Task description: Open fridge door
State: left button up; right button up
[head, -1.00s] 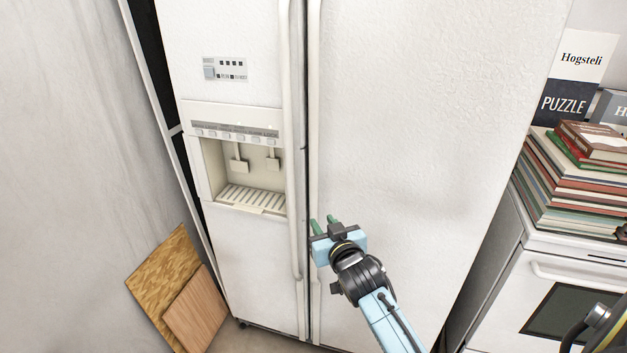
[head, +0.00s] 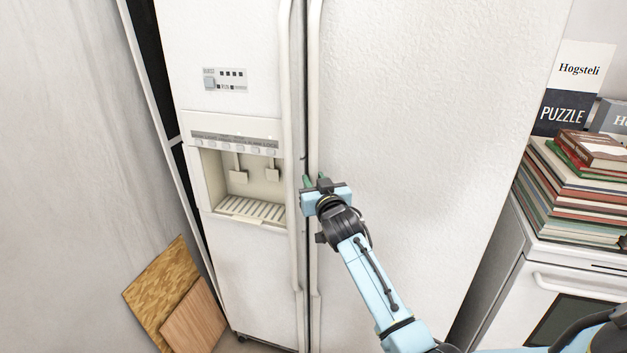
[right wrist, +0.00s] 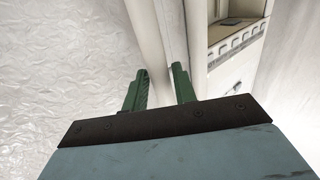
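The white side-by-side fridge has a right door (head: 430,120) and a left door (head: 250,260), both shut. The right door's long vertical handle (head: 314,90) runs close beside the left door's handle (head: 285,90). My right gripper (head: 314,181) is at the lower part of the right door's handle, its green fingers pointing at it. In the right wrist view the fingers (right wrist: 160,72) are apart, with the right door's handle (right wrist: 150,35) running down to the gap between them. I cannot tell whether they touch it. My left gripper is not in view.
The left door has a recessed dispenser (head: 245,185). Wooden boards (head: 175,295) lean at the lower left by the wall (head: 70,150). A white stove (head: 545,275) with a stack of books (head: 575,190) stands right of the fridge.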

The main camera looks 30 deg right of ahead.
jog(key=shift+w+d, duration=0.25)
jog(key=shift+w, duration=0.45)
grip_shut()
jog(key=shift+s+a, duration=0.1)
jog(key=shift+a, duration=0.05)
